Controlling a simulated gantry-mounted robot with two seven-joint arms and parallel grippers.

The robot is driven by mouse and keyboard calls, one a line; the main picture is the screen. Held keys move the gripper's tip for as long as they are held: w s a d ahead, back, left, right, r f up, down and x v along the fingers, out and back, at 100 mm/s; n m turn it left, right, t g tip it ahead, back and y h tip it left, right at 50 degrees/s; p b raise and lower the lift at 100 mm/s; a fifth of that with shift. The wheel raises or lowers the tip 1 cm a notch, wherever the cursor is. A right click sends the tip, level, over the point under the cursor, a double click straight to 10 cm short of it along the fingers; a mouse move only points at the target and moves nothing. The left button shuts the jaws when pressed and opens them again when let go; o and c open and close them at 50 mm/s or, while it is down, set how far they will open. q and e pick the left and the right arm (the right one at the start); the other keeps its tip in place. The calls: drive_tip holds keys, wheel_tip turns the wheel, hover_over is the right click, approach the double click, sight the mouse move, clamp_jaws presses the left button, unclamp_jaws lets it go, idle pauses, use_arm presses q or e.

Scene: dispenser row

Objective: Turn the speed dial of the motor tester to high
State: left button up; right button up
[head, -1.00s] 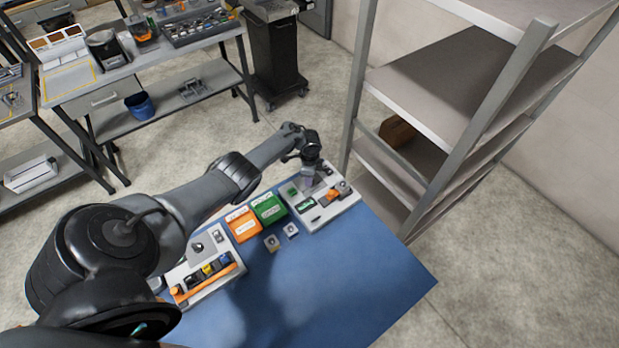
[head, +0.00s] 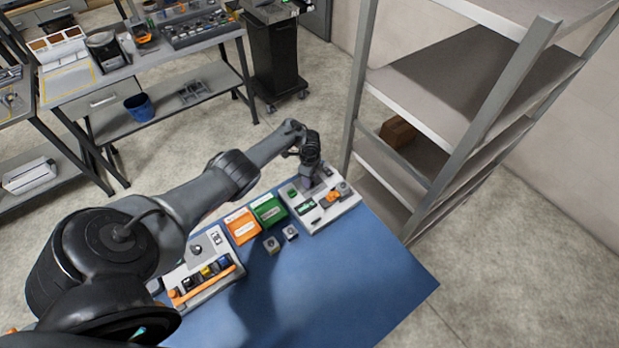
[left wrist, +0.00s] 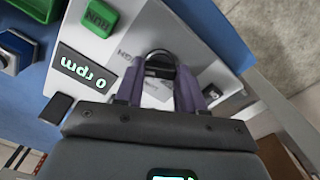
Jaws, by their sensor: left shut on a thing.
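The motor tester (head: 323,216) is a light panel at the far right end of the blue table. Its green RUN button (left wrist: 98,17) and a dark display (left wrist: 82,79) reading "0 rpm" show upside down in the left wrist view. The black speed dial (left wrist: 160,66) sits at the tips of my left gripper (head: 316,182), whose purple fingers (left wrist: 160,90) stand on either side of it and are shut on it. A printed label beside the dial is only partly legible. The dial is hidden by the gripper in the head view. My right gripper is out of view.
Green (head: 268,211) and orange (head: 242,226) bins stand left of the tester, with two small blocks in front. Another device (head: 213,247) is farther left, beneath my arm. A metal shelf rack (head: 462,150) rises close right. The table's near right is clear.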

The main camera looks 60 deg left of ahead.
use_arm(q)
drive_tip(key=o, duration=1)
drive_tip(key=shift+o, duration=0.2)
drive_tip(key=shift+r, duration=0.45)
wheel_tip(320, 180, up, 10)
drive_tip(key=p, duration=0.3)
drive_tip(key=shift+f, duration=0.1)
